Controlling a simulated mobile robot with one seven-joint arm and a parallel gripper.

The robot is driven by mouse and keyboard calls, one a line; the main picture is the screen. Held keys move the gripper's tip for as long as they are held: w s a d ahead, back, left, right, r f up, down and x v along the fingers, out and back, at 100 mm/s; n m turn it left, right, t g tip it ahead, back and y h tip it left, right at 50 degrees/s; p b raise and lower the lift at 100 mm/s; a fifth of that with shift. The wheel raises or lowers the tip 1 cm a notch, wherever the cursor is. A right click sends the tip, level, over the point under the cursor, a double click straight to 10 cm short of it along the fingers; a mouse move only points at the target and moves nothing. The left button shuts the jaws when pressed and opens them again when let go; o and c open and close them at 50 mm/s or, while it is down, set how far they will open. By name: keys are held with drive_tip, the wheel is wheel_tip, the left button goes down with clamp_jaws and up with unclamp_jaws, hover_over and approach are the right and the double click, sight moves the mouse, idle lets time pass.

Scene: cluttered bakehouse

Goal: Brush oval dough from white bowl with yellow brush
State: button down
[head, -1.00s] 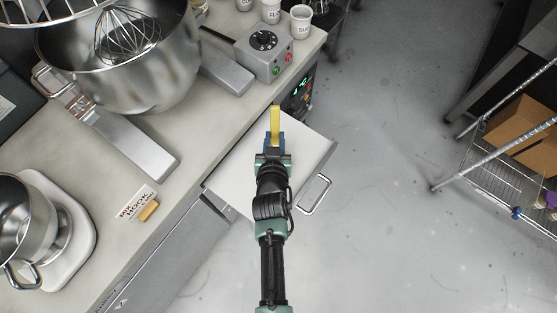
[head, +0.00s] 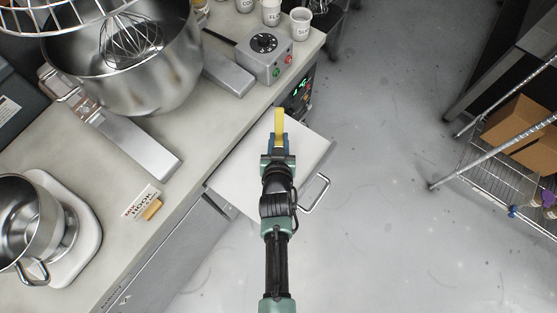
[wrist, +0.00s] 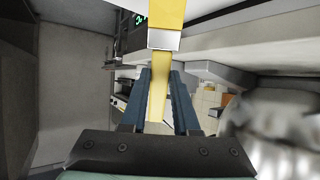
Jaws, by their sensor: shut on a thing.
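My gripper (head: 279,146) is shut on the yellow brush (head: 279,122), in front of the counter and above a pale flat panel with a handle. In the wrist view the yellow brush (wrist: 165,22) runs up from between the blue fingers of my gripper (wrist: 159,85) to the top edge, with a pale metal-like band across it. The brush's far end is cut off there. I see no oval dough and no clearly identifiable white bowl in these frames.
A large steel mixer bowl (head: 160,75), a grey control box (head: 263,52) and white cups (head: 300,22) stand on the counter (head: 95,150). A steel bowl (head: 25,225) sits at left. The pale panel (head: 237,178) juts out. A wire rack (head: 490,165) is at right; the floor between is clear.

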drive_tip(key=shift+a, duration=0.55)
drive_tip(key=shift+d+r, duration=0.1)
drive_tip(key=shift+d, duration=0.1)
drive_tip(key=shift+d+p, duration=0.85)
drive_tip(key=shift+p, duration=0.8)
wheel_tip(320, 180, up, 6)
drive_tip(key=p, duration=0.5)
drive_tip(key=shift+p, duration=0.3)
drive_tip(key=shift+s+f, duration=0.1)
drive_tip(key=shift+f, duration=0.15)
